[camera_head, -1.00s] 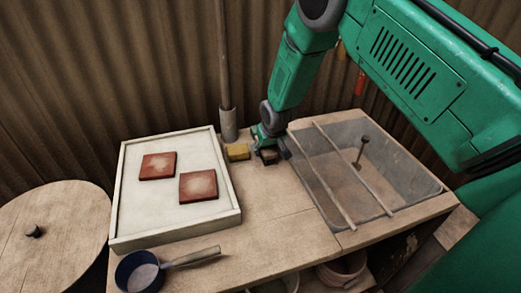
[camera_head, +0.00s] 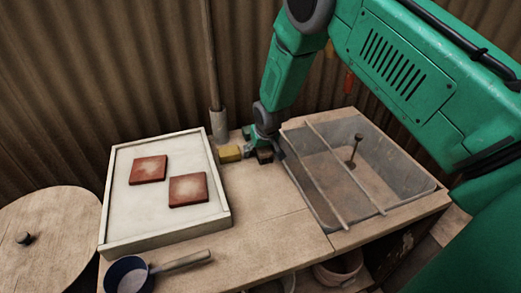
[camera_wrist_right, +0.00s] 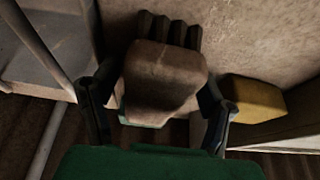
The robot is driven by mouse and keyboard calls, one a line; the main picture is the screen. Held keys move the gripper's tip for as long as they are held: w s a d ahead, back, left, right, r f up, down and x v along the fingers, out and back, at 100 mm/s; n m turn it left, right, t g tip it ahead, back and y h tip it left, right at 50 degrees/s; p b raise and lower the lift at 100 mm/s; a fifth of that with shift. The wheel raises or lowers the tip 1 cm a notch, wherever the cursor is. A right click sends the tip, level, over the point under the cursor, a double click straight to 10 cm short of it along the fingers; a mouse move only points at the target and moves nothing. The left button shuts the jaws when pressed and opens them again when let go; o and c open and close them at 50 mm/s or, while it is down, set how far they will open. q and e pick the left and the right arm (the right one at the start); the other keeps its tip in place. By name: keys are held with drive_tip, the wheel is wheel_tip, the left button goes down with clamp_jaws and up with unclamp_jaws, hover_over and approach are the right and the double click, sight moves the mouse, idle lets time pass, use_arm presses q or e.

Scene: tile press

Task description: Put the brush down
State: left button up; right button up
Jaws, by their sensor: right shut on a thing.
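The brush (camera_wrist_right: 165,75) is a brown block with dark ridged bristles along one edge in the right wrist view. It lies between the two dark fingers of my right gripper (camera_wrist_right: 160,112), which is shut on it. In the head view my right gripper (camera_head: 265,150) is low at the back of the bench, between the white tray and the sunken basin. The brush (camera_head: 265,156) is mostly hidden there, close to the wooden top; I cannot tell whether it touches. My left gripper is not in view.
A yellow block (camera_head: 230,153) sits just left of the gripper. The white tray (camera_head: 222,190) holds two reddish tiles (camera_head: 188,190). A basin with two rails (camera_head: 362,166) is on the right. A blue pan (camera_head: 128,275) lies at the front left. The bench middle (camera_head: 265,205) is clear.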

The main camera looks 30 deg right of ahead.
drive_tip(key=shift+s+f, duration=0.4)
drive_tip(key=shift+s, duration=0.05)
drive_tip(key=shift+r, duration=0.25)
drive_tip(key=v, duration=0.4)
drive_tip(key=p+v, duration=0.1)
drive_tip(key=v, duration=0.3)
drive_tip(key=w+p+v, duration=0.1)
drive_tip(key=v, duration=0.3)
drive_tip(key=shift+s+r, duration=0.15)
drive_tip(key=shift+r, duration=0.25)
